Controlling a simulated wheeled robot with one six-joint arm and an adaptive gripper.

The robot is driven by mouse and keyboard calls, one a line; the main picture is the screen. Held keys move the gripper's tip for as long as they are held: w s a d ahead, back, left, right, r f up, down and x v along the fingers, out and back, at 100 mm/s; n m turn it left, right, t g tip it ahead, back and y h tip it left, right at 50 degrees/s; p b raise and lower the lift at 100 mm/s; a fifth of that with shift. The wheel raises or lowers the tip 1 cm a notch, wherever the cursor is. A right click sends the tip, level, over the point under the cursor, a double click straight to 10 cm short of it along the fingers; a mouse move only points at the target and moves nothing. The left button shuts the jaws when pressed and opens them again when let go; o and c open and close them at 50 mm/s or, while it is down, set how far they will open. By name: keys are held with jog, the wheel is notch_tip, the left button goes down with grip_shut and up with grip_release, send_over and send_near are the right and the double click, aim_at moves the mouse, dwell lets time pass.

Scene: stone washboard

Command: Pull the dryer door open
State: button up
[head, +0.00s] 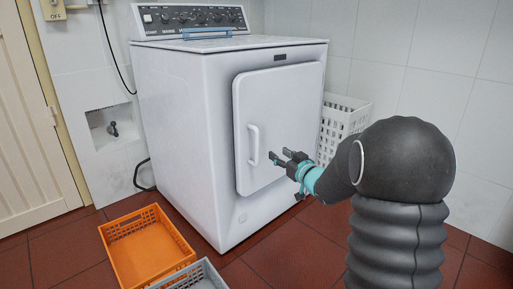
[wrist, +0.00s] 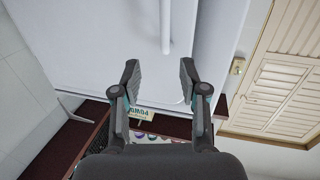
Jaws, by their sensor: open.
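The white dryer (head: 190,110) stands against the tiled wall in the head view. Its square front door (head: 285,95) looks shut, flush with the front. A white vertical bar handle (head: 254,145) sits on the door's left side. My gripper (head: 280,157) is open and empty, just right of the handle and in front of the door. In the wrist view, the handle (wrist: 166,30) runs down from the top edge, ahead of my two spread fingertips (wrist: 158,70) and apart from them. The door (wrist: 120,50) fills the area behind it.
An orange crate (head: 111,236) and a grey crate (head: 206,268) stand on the red tiled floor before the dryer. A white basket (head: 345,115) is at the dryer's right. A louvred door (head: 30,120) is at far left.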

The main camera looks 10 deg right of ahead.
aim_at(258, 143)
jog(key=shift+y, duration=0.5)
jog(key=x, duration=0.9)
jog(key=f+x, duration=0.1)
jog(key=x, duration=0.4)
jog(key=shift+w+a+b, duration=0.15)
jog(key=shift+b, duration=0.2)
jog(key=shift+c, duration=0.2)
grip_shut()
